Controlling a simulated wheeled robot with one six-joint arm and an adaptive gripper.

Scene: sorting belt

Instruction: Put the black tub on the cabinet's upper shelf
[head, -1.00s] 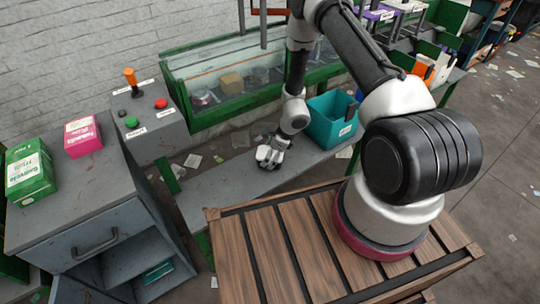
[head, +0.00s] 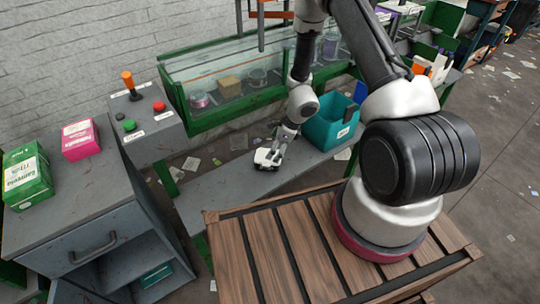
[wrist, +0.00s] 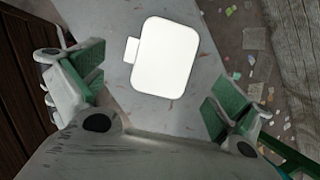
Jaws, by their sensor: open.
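A flat, rounded white top with a small tab (wrist: 166,57) lies between and beyond my fingers in the wrist view. In the head view it is a small pale shape (head: 266,158) on the grey bench, just below my gripper.
A green box (head: 28,178) and a pink box (head: 80,140) stand on the cabinet. A teal bin (head: 332,122) is on the bench, right of my gripper. A control box with buttons (head: 155,130) and the glass-sided belt (head: 215,110) are behind. Bench left of my gripper is clear.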

